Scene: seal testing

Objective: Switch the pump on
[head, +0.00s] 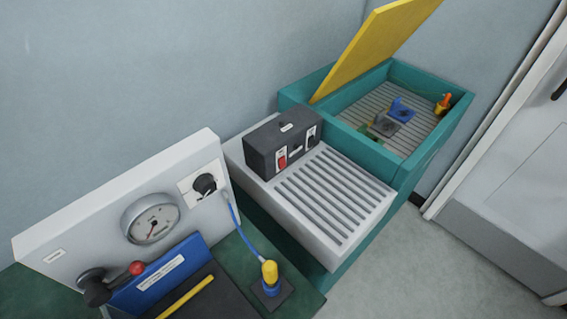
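A black box (262,148) stands on a light grey slatted drainboard in the middle of the head view. Its front carries a red rocker switch (281,158) on a pale plate and a second pale plate with a dark fitting (312,133). No label naming the pump is readable, and I cannot tell the switch's position. A white panel (100,207) at lower left holds a round gauge (150,217) and a black knob (205,184). A black lever with a red ball (137,268) sits below the gauge. My gripper is not in this view.
The slatted drainboard (340,190) is bare in front of the box. A teal tank (436,155) with a raised yellow lid (375,45) stands behind it, small parts inside. A blue hose (240,228) runs to a yellow-capped fitting (270,272). Open floor (410,265) lies right.

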